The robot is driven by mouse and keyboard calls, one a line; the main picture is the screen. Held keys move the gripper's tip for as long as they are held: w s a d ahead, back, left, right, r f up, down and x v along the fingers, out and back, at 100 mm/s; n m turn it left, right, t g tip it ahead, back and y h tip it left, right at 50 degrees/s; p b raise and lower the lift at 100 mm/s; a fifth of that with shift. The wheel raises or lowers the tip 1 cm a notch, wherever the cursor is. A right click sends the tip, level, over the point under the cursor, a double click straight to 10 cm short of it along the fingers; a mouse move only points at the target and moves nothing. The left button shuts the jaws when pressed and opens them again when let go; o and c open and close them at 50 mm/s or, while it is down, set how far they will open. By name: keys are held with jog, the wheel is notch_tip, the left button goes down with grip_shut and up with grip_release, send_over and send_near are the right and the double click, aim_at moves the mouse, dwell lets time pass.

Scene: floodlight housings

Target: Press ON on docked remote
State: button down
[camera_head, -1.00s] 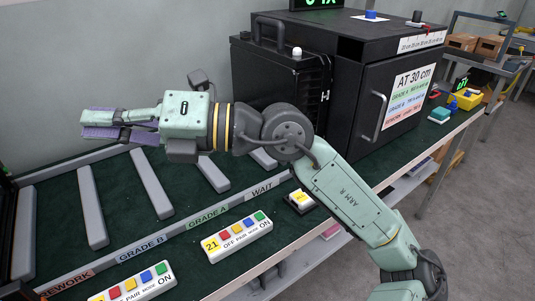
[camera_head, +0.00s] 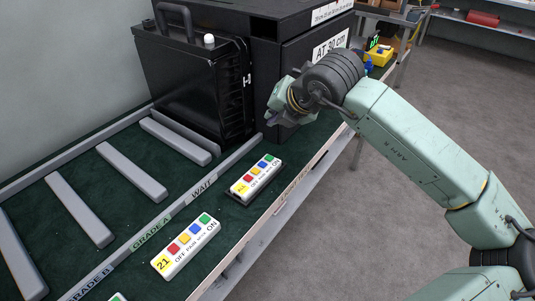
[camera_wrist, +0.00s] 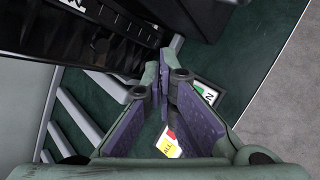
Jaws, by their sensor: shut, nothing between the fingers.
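The docked remote (camera_head: 256,178) is a white bar with a yellow ALL label, red, yellow, blue and green buttons, and ON printed at its far right end. It sits in a dark dock near the table's front edge. My gripper (camera_head: 277,108) is above and beyond its ON end, close to the black cabinet; its fingertips are hard to make out there. In the wrist view my gripper (camera_wrist: 163,78) is shut and empty. The fingers hide the remote's middle; the yellow label (camera_wrist: 167,146) and the ON end (camera_wrist: 206,91) show on either side.
A second remote (camera_head: 186,246), labelled 21, lies loose nearer the front left. Grey divider bars (camera_head: 132,171) cross the green table behind a labelled rail (camera_head: 168,222). The black cabinet (camera_head: 300,80) and a black finned housing (camera_head: 200,90) stand behind.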

dwell(0.3)
jog(key=b, duration=0.4)
send_over(272, 157)
notch_tip(272, 157, down, 8)
jog(key=shift+r, duration=0.1)
jog(key=shift+f+b, duration=0.55)
jog(key=shift+b, duration=0.3)
jog(key=shift+f+b, duration=0.75)
jog(key=shift+b, duration=0.8)
dwell(1.0)
jog(key=shift+r, duration=0.8)
jog(key=shift+r+p, duration=0.9)
jog(key=shift+r, duration=1.65)
